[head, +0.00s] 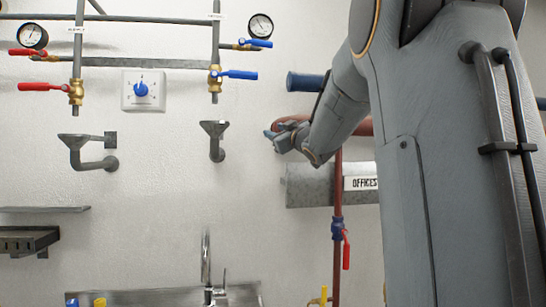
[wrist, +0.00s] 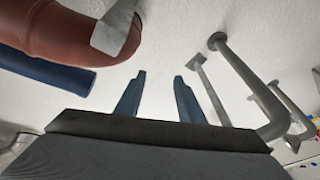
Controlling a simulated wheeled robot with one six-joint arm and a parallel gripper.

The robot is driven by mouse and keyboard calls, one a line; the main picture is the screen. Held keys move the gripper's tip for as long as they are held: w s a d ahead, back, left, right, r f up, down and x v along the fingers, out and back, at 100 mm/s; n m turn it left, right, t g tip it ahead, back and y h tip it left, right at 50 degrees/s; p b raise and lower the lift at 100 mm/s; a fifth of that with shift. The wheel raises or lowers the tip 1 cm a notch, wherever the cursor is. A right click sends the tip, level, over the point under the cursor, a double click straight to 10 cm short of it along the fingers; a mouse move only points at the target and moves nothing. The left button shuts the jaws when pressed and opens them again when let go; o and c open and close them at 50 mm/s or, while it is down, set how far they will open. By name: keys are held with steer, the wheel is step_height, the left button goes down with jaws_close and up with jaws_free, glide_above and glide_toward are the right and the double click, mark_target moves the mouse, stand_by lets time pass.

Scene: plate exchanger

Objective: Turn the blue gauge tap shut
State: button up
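The blue gauge tap (head: 256,43) is a small blue lever on a short brass branch below the right-hand gauge (head: 260,26). Its lever points right, roughly in line with the branch. A larger blue lever (head: 238,74) sits lower, on the brass valve of the vertical pipe. My gripper (head: 271,135) is below and a little right of both blue levers, touching neither. In the wrist view its two blue-grey fingers (wrist: 157,85) stand apart with nothing between them. The blue gauge tap does not show in the wrist view.
A red-brown pipe end (wrist: 60,30) and blue pipe (wrist: 50,68) are close on the wrist view's left. Grey drain funnels (head: 215,128) project from the wall left of my gripper. A white dial box (head: 143,92) and red levers (head: 42,87) are further left.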

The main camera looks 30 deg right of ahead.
step_height(320, 180, down, 8)
steer(key=a+m+g+h, duration=0.1)
steer(key=m+g, duration=0.1)
steer(key=shift+a+h, duration=0.25)
steer(key=shift+h, duration=0.05)
steer(key=shift+r, duration=0.1)
